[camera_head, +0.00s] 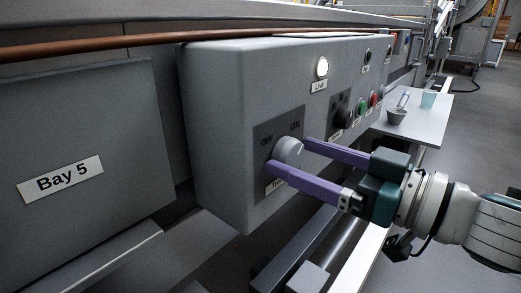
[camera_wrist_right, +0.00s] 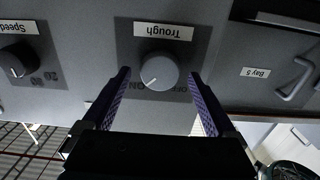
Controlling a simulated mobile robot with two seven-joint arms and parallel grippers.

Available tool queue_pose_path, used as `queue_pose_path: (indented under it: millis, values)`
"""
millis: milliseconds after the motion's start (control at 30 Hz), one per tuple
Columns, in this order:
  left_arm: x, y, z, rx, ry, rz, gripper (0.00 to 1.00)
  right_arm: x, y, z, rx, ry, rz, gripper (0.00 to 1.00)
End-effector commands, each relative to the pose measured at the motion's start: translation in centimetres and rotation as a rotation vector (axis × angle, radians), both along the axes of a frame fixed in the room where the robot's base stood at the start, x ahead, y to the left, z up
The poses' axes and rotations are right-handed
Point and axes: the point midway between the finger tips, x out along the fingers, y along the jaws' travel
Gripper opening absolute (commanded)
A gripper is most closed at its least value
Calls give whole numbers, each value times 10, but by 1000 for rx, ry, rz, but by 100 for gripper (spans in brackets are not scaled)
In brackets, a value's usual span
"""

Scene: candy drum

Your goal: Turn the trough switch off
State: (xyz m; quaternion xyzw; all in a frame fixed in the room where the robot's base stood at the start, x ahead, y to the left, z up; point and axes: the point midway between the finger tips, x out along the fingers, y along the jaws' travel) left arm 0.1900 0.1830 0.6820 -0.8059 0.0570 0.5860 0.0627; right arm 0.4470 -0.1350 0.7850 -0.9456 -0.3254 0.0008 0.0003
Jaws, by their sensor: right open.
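The trough switch is a round grey knob (camera_head: 287,150) on a dark square plate on the front of the grey control box. In the right wrist view, which is upside down, the knob (camera_wrist_right: 158,71) sits under the label Trough (camera_wrist_right: 163,31). Its pale pointer mark faces the word ON; OFF is on the other side. My right gripper (camera_head: 286,153) is open, with its purple fingers on either side of the knob. In the wrist view the fingertips (camera_wrist_right: 158,74) show gaps to it. In the head view one finger partly covers the label. My left gripper is not in view.
The control box (camera_head: 217,130) also carries a lit Live lamp (camera_head: 321,67), a Speed knob (camera_wrist_right: 19,60), a green button (camera_head: 361,104) and a red button (camera_head: 373,98). A copper pipe (camera_head: 120,45) runs above. A side table (camera_head: 435,118) holds cups at the right.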

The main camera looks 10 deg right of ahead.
Motion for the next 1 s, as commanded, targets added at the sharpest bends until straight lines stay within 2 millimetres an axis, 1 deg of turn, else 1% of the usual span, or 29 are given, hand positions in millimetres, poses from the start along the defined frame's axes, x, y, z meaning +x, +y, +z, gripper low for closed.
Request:
queue_pose_path:
  millis: [67, 167, 833, 1000]
  values:
    - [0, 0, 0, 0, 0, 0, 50, 0, 0, 0, 0, 0, 0, 92]
    - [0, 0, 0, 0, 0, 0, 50, 0, 0, 0, 0, 0, 0, 83]
    - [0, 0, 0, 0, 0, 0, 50, 0, 0, 0, 1, -1, 0, 8]
    - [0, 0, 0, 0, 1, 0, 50, 0, 0, 0, -6, -6, 0, 7]
